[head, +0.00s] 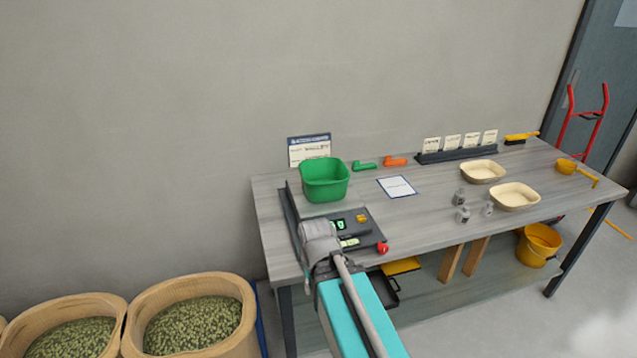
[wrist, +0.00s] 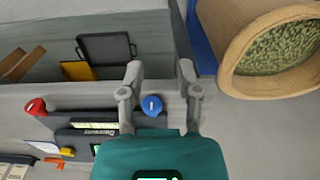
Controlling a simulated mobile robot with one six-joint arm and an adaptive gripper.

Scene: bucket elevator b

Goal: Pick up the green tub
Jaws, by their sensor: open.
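The green tub (head: 325,184) stands upright on the left part of the grey table, behind the scale's display unit, in the head view. It looks empty. I cannot make it out in the wrist view. My gripper (wrist: 160,68) is open in the wrist view, its two grey fingers apart with nothing held between them. A blue round knob (wrist: 151,105) shows between the fingers, below them on the console. In the head view my wrist is in front of the tub, near the table's front left, and hides the fingers.
The scale console (head: 362,238) has a red button (head: 382,248). Green (head: 364,166) and orange (head: 395,161) scoops, a paper sheet (head: 397,187), small weights (head: 461,213) and beige trays (head: 483,171) lie to the right. Sacks of green pellets (head: 195,322) stand at the left.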

